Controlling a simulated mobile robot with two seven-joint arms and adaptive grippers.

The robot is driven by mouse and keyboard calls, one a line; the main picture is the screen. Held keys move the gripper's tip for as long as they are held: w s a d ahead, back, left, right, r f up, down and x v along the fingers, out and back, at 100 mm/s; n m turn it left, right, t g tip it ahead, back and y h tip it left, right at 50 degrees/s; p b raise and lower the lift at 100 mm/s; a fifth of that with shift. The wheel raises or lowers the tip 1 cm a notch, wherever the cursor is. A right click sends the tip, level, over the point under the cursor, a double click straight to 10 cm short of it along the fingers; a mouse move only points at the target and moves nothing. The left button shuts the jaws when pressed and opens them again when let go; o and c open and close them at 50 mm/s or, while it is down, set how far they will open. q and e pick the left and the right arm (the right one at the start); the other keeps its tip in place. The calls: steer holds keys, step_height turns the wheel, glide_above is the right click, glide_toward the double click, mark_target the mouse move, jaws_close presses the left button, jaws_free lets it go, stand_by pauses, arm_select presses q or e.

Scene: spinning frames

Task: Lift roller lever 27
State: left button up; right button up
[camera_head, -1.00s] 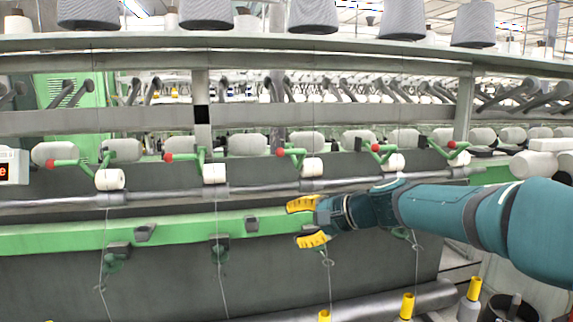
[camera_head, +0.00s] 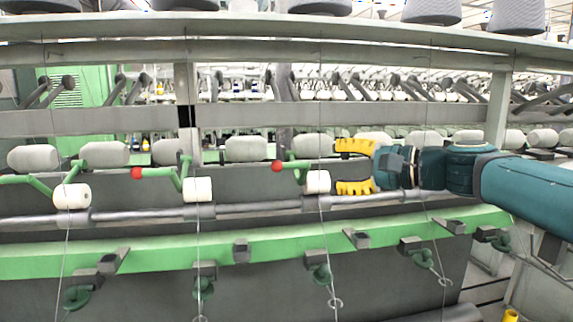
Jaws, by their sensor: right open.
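Green roller levers with red ball ends stand in a row along the spinning frame. One red-balled lever (camera_head: 278,166) is left of my right gripper, with a white roller (camera_head: 317,182) at its foot. Another lever (camera_head: 137,173) is farther left, with its own white roller (camera_head: 197,190). I see no numbers, so I cannot tell which is lever 27. My right gripper (camera_head: 355,166) points left at about lever height. Its yellow fingers are open, one above the other, with no lever visible between them. The gripper and arm hide the row behind them. My left gripper is not in view.
A grey shaft (camera_head: 255,209) runs beneath the white rollers. Below it is a green rail (camera_head: 150,251) with brackets and hanging threads. Above, a long shelf (camera_head: 280,30) carries large bobbins. The space before the green rail looks clear.

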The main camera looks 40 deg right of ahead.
mark_target(284, 166)
steer(key=x, duration=1.2)
steer(key=shift+w+a+b, duration=0.1)
steer(key=shift+w+b, duration=0.2)
steer(key=shift+b, duration=0.1)
steer(key=c, duration=0.7)
jaws_close()
steer(key=shift+w, duration=0.15)
